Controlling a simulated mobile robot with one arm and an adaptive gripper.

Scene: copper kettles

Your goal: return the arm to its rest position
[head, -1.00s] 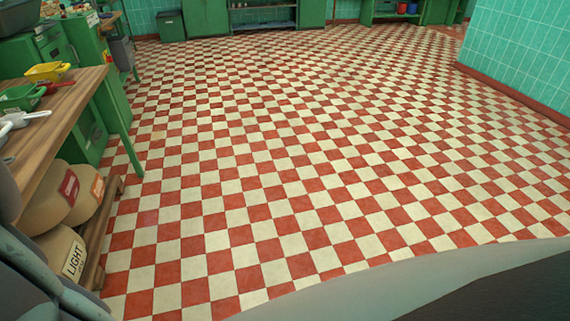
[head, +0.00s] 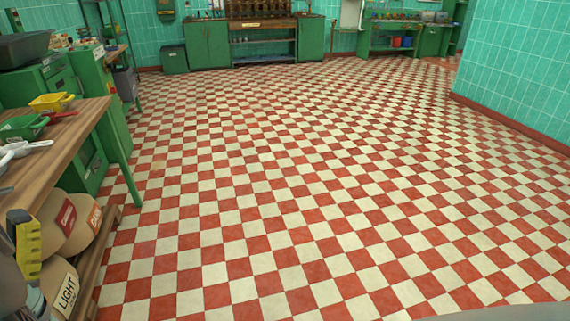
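Part of my arm shows as grey, rounded shapes at the lower left edge of the head view. Among them is an upright yellow notched piece with a dark top (head: 27,250), in front of the wooden table's edge. I cannot tell whether this piece belongs to my gripper or is something else. No clear pair of fingertips shows, and I see no object plainly held.
A wooden table (head: 62,140) at the left bears a yellow bin (head: 52,102) and a green tray (head: 22,127). Tan sacks (head: 66,290) lie below it. Green cabinets (head: 208,45) line the back wall. A tiled wall (head: 520,70) stands right. The checkered floor (head: 300,190) is clear.

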